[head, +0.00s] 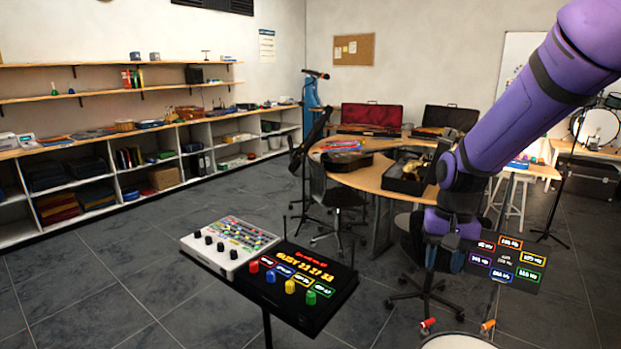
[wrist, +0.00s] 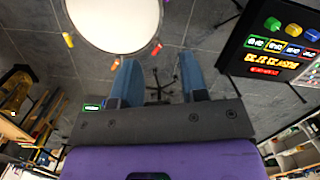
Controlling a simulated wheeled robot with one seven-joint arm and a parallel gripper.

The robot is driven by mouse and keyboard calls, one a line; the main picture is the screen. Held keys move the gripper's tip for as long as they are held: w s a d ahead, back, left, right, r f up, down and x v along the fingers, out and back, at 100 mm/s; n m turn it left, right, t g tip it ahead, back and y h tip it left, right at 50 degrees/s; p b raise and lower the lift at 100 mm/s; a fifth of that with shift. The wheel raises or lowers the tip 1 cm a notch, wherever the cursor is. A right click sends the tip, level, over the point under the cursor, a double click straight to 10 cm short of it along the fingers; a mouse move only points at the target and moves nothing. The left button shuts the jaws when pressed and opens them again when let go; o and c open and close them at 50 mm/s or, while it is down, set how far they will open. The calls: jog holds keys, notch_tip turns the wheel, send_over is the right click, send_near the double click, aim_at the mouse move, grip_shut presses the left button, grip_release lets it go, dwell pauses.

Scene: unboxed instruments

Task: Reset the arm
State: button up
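My purple arm comes in from the upper right of the head view and bends down to my gripper (head: 444,258), which hangs in the air fingers down. In the wrist view my gripper (wrist: 158,77) has its two blue fingers wide apart, with only floor and a distant chair base between them. It is open and empty. In the head view it is to the right of the stand with the black control box (head: 305,280) and above and behind a drum (head: 458,341).
A white mixer (head: 230,245) sits beside the black box. A dark pad panel (head: 503,264) is just right of my gripper. The drum (wrist: 112,22) and black box (wrist: 275,48) also show in the wrist view. A curved wooden table (head: 362,178) stands behind. Floor at left is clear.

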jog(key=s+d+r+n+t, duration=0.1)
jog(key=s+d+r+t, duration=0.1)
jog(key=s+r, duration=0.6)
jog(key=s+d+r+n+t, duration=0.2)
jog(key=s+r+t, duration=0.2)
jog(key=s+r, duration=0.4)
jog(key=shift+s+r+h, duration=0.35)
jog(key=shift+s+h, duration=0.05)
jog(key=shift+s, duration=2.4)
jog(key=shift+d, duration=0.1)
dwell(1.5)
